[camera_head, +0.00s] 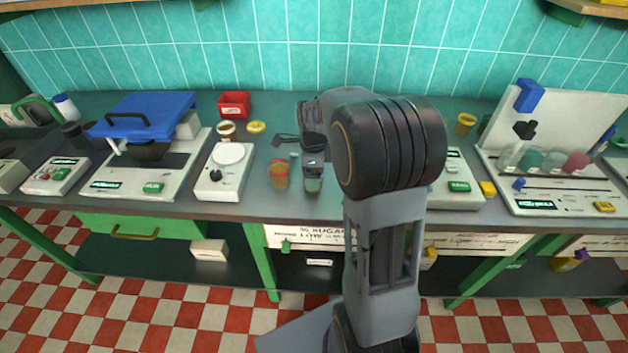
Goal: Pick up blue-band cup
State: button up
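A small white container with a blue band or top (65,107) stands at the far left back of the counter; it is too small to tell whether it is the blue-band cup. My gripper (300,153) is over the middle of the counter, partly hidden behind my own arm. Its dark parts are near a small greenish jar (313,184) and an orange-brown jar (279,175). I cannot tell whether the gripper is open or touches either jar. The white-and-blue container is well to the left of the gripper.
A blue-topped machine (148,115) and a white scale-like device (224,172) stand left of my gripper. A red box (234,104), a pale cup (226,130) and a yellow lid (256,127) sit behind. A white rack with several jars (552,180) stands right. My arm hides the centre-right counter.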

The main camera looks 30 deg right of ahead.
jog(key=shift+f, duration=1.5)
jog(key=shift+c, duration=0.4)
jog(key=c, duration=0.9)
jog(key=shift+c, duration=0.3)
jog(key=shift+r, duration=0.15)
